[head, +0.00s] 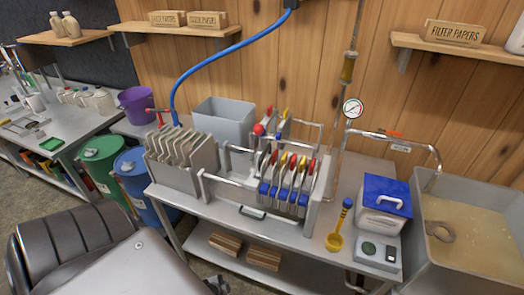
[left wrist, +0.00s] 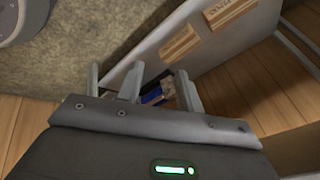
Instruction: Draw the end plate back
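A filter press stands on the grey bench in the head view. Several plates with blue, red and yellow handles (head: 288,185) are packed near its right end, against a tall pale grey plate (head: 319,195). A block of grey upright plates (head: 180,158) stands at its left, with pale rails (head: 228,181) between. I cannot tell for certain which is the end plate. My left gripper (left wrist: 157,80) shows in the left wrist view, its fingers apart and nothing clearly held; a small blue thing shows behind them. My right gripper is in neither view.
A grey bin (head: 224,121) is behind. Green (head: 103,165) and blue (head: 136,180) drums stand at the left. A blue hose (head: 225,51) arches above.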

